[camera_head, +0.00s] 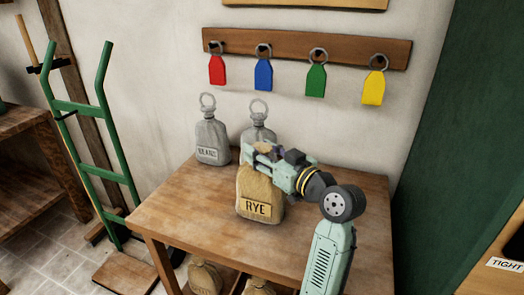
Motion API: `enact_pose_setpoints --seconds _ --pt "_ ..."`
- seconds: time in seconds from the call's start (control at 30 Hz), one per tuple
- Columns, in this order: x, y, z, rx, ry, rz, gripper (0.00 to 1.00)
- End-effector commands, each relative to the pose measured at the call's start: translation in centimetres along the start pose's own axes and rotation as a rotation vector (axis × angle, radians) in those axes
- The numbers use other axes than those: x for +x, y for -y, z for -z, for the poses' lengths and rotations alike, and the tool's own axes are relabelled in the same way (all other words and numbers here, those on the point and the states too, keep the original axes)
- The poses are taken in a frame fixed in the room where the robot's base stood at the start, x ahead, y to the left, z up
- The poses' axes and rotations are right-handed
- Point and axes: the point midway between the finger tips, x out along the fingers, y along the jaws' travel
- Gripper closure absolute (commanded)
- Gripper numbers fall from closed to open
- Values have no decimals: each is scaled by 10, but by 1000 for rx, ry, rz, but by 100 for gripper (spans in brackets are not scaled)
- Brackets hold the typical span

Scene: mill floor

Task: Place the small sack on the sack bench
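The small tan sack (260,192) has a label reading RYE. It is upright over the wooden bench (175,205); I cannot tell whether its base touches the bench top. My gripper (261,153) comes in from the right at the sack's top. It looks shut on the sack's neck, with a bit of brown showing between the fingers. The gripper hides most of the neck.
Two grey ringed sack-shaped items, one on the left (212,140) and one behind my gripper (258,126), stand at the bench's back. Tan sacks (204,277) sit below. Coloured tags hang on a wall rail (290,44). A green hand truck (98,140) stands left. The bench's front left is clear.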

Motion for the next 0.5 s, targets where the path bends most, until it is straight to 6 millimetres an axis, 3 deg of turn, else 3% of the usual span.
enact_pose_setpoints --seconds 0.27,0.5 --pt "0 0 0 1 1 -1 40" --pt "0 0 0 1 1 -1 39"
